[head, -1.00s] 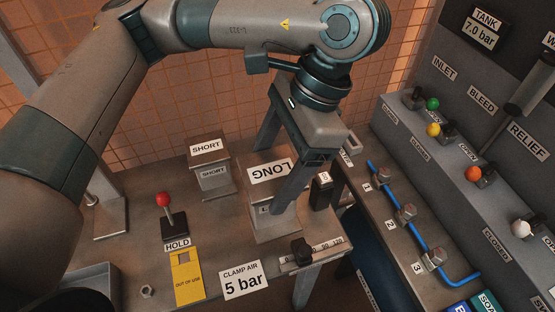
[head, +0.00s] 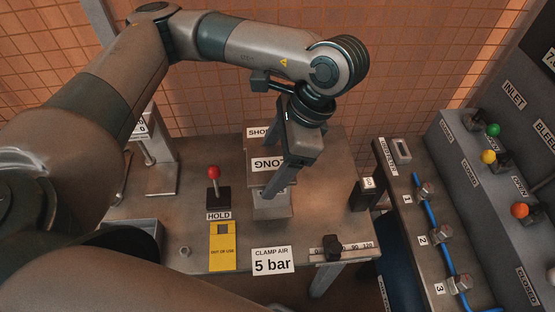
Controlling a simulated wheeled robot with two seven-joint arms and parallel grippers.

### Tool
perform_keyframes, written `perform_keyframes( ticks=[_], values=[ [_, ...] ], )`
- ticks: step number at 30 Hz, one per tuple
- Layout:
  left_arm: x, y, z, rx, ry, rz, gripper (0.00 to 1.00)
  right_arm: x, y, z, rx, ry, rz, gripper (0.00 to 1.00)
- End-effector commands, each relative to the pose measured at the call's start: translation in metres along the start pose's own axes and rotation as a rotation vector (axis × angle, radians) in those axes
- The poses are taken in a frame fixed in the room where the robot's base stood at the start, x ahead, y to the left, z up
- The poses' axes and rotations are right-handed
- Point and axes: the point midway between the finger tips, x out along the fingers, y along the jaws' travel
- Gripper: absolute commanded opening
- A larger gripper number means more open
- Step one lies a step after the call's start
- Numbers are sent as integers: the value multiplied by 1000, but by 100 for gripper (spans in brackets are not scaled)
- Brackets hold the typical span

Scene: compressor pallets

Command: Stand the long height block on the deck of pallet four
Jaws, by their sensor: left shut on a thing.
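I cannot make out a pallet marked four. My right gripper is not in view.
A red-knobbed HOLD lever (head: 214,190) stands left of the block, with a yellow out-of-use tag (head: 223,250) before it. A CLAMP AIR 5 bar sign (head: 271,261) is at the front edge. Numbered fittings on a blue hose (head: 433,210) and a valve panel lie right.

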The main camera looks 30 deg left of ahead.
Motion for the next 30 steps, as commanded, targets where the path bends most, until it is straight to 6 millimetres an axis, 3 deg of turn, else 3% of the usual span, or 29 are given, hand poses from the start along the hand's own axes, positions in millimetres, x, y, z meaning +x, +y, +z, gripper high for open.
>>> perform_keyframes(
  ticks=[11, 24, 30],
  values=[
    [0, 0, -1, 0, 0, -1, 8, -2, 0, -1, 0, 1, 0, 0],
    [31, 0, -13, -1, 1, 0, 8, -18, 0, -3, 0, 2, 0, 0],
    [36, 0, -15, -1, 1, -2, 8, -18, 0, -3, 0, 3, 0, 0]
  ],
)
